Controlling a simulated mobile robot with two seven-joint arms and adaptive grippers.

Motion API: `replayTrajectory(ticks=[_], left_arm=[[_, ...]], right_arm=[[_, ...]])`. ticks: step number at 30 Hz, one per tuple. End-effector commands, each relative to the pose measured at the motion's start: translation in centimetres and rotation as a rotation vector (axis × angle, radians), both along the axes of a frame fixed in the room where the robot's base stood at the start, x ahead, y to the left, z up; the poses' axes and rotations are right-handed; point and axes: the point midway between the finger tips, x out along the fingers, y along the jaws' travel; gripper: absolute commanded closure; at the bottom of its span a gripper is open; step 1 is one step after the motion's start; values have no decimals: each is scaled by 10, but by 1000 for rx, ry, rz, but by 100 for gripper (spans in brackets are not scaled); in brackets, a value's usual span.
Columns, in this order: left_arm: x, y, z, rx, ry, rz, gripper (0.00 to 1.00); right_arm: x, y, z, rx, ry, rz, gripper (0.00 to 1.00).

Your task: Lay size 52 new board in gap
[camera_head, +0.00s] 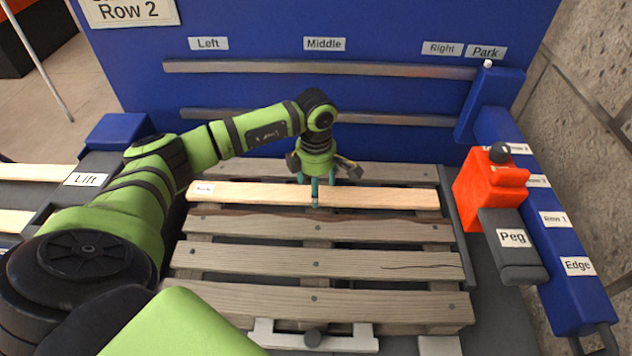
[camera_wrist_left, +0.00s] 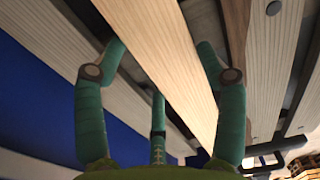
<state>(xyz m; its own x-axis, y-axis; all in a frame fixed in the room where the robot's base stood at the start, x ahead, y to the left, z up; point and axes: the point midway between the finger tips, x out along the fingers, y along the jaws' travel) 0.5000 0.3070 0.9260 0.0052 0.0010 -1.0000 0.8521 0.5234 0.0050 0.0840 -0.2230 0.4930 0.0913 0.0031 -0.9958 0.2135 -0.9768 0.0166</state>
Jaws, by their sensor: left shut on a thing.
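The new board (camera_head: 385,197) is pale, clean wood with a small label near its left end, too small to read. My left gripper (camera_head: 315,192) is shut on it near its middle, from above. In the left wrist view the board (camera_wrist_left: 165,60) runs between the fingers of the gripper (camera_wrist_left: 160,52). The pallet (camera_head: 300,297) has several weathered grey boards. The new board lies roughly parallel to them, over the space between the rearmost board (camera_head: 390,172) and a darker-edged board (camera_head: 260,224). I cannot tell whether it touches the stringers. My right gripper is out of view.
A blue panel (camera_head: 250,90) with metal rails stands behind the pallet. At right are an orange block (camera_head: 480,195) with a black knob, a grey "Peg" part (camera_head: 513,255) and a blue beam (camera_head: 560,240). A "Lift" station (camera_head: 60,182) with pale boards is at left.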

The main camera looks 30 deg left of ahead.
Motion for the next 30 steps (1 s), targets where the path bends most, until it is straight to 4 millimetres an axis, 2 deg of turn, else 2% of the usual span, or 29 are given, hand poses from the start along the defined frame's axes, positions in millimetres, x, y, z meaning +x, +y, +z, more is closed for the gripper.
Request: replayTrajectory(ticks=[11,12,13,14,25,30], left_arm=[[0,0,-6,0,-1,-1,70],[0,0,-6,1,-1,-1,21],[0,0,-6,1,-1,-1,9],[0,0,-6,1,-1,-1,5],[0,0,-4,1,-1,0,5],[2,0,10,0,-6,0,5]], right_arm=[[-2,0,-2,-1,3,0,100],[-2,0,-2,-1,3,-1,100],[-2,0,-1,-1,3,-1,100],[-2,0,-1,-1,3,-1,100],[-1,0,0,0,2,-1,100],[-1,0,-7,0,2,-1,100]])
